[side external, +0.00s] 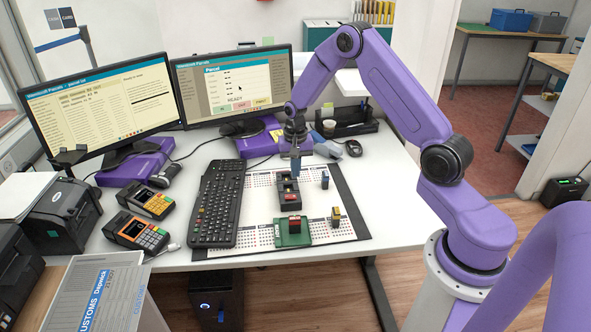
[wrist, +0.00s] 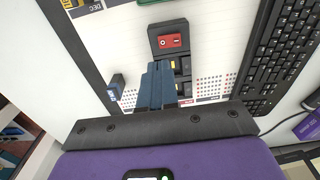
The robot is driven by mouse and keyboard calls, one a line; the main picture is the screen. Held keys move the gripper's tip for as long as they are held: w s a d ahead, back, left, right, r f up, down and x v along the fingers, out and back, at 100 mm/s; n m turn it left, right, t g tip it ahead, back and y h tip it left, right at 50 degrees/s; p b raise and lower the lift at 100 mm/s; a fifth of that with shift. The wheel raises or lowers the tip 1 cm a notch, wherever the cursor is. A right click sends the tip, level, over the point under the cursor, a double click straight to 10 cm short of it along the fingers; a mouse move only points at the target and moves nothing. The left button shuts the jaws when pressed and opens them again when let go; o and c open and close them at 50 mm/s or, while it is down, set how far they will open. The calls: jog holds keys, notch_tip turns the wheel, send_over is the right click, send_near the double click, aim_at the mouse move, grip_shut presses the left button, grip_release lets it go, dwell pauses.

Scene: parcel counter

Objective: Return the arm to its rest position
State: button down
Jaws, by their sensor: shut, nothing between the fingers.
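My gripper (side external: 295,168) hangs from the purple arm, pointing down over the far end of the black switch box (side external: 289,188) on the white desk mat. In the wrist view, my gripper's blue fingers (wrist: 160,68) are together with nothing between them. They partly hide the switch box (wrist: 156,32), whose red rocker (wrist: 171,41) shows beyond them. Whether the fingertips touch the box cannot be told.
A small blue block (side external: 325,179), a yellow-topped block (side external: 336,216) and a green base (side external: 292,239) with a red block stand on the mat (side external: 262,205). A keyboard (side external: 217,205) lies left; monitors (side external: 232,88), a black tray (side external: 347,127) and a mouse (side external: 354,148) are behind.

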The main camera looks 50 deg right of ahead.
dwell(0.7)
jog(key=s+a+r+n, duration=0.5)
jog(key=s+a+r, duration=0.1)
jog(key=a, duration=0.3)
jog(key=s+a+r+n, duration=0.4)
jog(key=s+a+r, duration=0.2)
jog(key=a+r, duration=0.15)
jog(key=s+r+n, duration=0.2)
jog(key=s+n, duration=0.4)
jog(key=s, duration=0.5)
jog(key=s+a+r+n, duration=0.1)
jog(key=s+r+n, duration=0.2)
jog(key=s, duration=0.9)
jog(key=n, duration=0.3)
jog(key=shift+a+r, duration=0.25)
jog(key=shift+a, duration=0.05)
jog(key=shift+s, duration=0.1)
